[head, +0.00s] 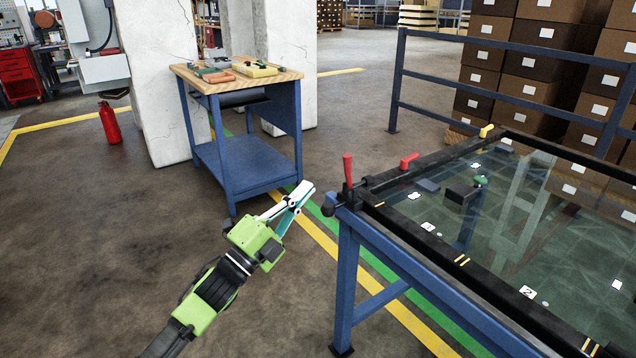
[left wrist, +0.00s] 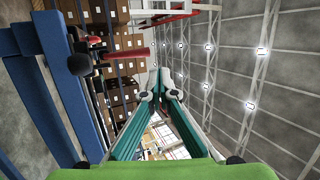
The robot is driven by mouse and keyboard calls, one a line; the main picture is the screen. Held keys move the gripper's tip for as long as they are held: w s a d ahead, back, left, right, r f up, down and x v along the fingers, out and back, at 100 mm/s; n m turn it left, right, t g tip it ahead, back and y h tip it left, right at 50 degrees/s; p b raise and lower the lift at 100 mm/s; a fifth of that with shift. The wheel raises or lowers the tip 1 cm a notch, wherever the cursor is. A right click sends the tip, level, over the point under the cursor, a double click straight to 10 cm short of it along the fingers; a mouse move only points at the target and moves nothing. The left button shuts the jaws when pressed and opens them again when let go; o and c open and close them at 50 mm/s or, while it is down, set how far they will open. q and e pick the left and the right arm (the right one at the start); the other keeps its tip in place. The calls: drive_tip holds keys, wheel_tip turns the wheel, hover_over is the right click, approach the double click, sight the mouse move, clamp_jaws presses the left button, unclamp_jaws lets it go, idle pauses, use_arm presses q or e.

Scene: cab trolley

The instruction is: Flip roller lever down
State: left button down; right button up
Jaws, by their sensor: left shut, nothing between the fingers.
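A red-handled lever (head: 347,168) stands upright at the near left corner of the glass-topped table (head: 420,275). A black round knob (head: 328,210) sticks out beside its base. My left gripper (head: 303,190) is shut and empty, left of the lever and apart from it. In the left wrist view the closed fingertips (left wrist: 160,85) meet in the middle. A black knob (left wrist: 80,65) and a red part (left wrist: 95,42) show to their left. I cannot tell which lever that red part belongs to. My right gripper is not in view.
A second red handle (head: 409,161) and a yellow handle (head: 486,130) sit further along the table's edge. A blue workbench (head: 240,160) with tools stands behind my left gripper. A blue railing (head: 500,85) and stacked boxes are at the back right.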

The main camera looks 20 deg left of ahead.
use_arm(q)
drive_tip(key=s, duration=0.1)
drive_tip(key=s+a, duration=0.1)
drive_tip(key=shift+s+a, duration=0.15)
drive_tip(key=shift+s, duration=0.25)
